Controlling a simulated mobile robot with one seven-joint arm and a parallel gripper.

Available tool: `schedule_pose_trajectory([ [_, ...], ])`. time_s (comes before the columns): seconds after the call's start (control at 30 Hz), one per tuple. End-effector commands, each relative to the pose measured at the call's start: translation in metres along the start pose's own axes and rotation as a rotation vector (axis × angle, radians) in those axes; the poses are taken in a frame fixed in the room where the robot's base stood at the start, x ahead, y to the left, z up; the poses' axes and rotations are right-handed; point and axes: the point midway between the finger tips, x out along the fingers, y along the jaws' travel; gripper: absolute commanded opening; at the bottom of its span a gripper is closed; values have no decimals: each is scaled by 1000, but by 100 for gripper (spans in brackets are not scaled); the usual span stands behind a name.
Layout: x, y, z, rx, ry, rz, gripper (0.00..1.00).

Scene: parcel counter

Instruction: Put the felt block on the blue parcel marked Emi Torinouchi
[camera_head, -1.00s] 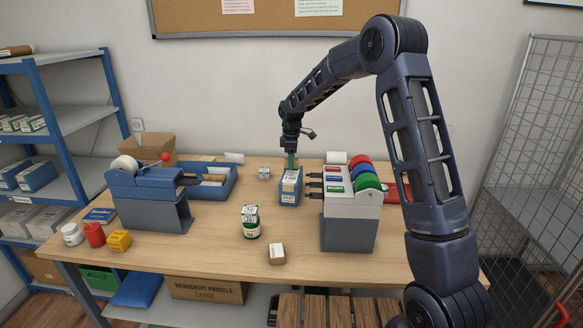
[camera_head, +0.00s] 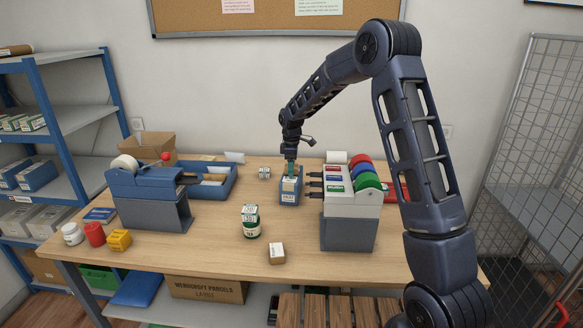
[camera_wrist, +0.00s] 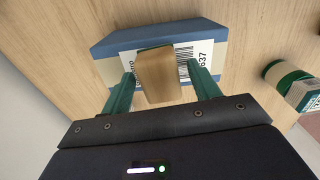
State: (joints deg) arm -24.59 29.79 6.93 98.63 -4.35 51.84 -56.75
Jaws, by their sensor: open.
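The blue parcel (camera_head: 289,199) stands at the back middle of the counter, left of the tape rack. In the wrist view the parcel (camera_wrist: 155,34) shows a cream band and a white label with a barcode; I cannot read the name. A tan-topped block (camera_wrist: 157,76), which looks like the felt block, is over the parcel's label and hides part of it. It seems to rest on the parcel, but its underside is hidden. My gripper (camera_head: 291,170) is over the parcel with its green fingers (camera_wrist: 161,76) open, one on each side of the block.
The rack with coloured rolls (camera_head: 350,205) stands close on the right. A blue tray (camera_head: 215,186) and a grey-blue dispenser (camera_head: 150,195) are on the left. A green-and-white jar (camera_head: 250,222) and a small carton (camera_head: 277,253) stand in front. The front middle counter is mostly clear.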

Motion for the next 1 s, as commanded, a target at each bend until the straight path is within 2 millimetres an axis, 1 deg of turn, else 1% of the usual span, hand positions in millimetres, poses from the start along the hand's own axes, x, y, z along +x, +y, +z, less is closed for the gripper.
schedule_pose_trajectory([
  [0.13,-8,0,0,0,1,1,61],
  [0.23,-21,1,0,0,1,2,61],
  [0.5,-74,1,0,0,2,3,61],
  [0.7,-105,1,0,1,1,2,61],
  [0.83,-117,0,0,0,1,1,61],
  [1.0,-123,0,0,0,0,0,61],
])
